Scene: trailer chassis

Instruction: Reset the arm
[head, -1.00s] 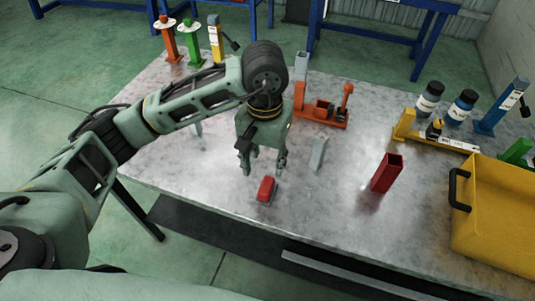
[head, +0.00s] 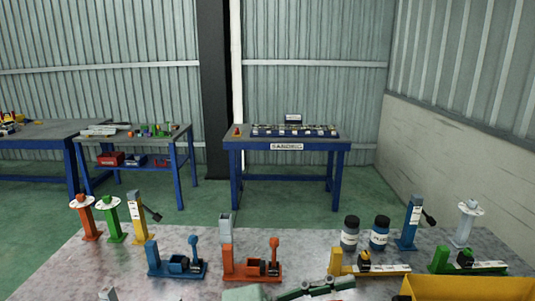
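Pale green parts of my own arm (head: 308,289) show at the bottom edge, in front of the near part of the table; I cannot tell how the rest of the arm is bent. The metal table (head: 75,265) fills the bottom of the view. The red block and red tube seen earlier are out of view.
Orange (head: 86,219), green (head: 111,220) and yellow (head: 138,220) stands are at the table's back left. A blue fixture (head: 177,268) and an orange fixture (head: 250,267) stand mid-table. Two bottles (head: 379,234) and a yellow crate (head: 470,288) are at right. Workbenches (head: 285,145) stand behind.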

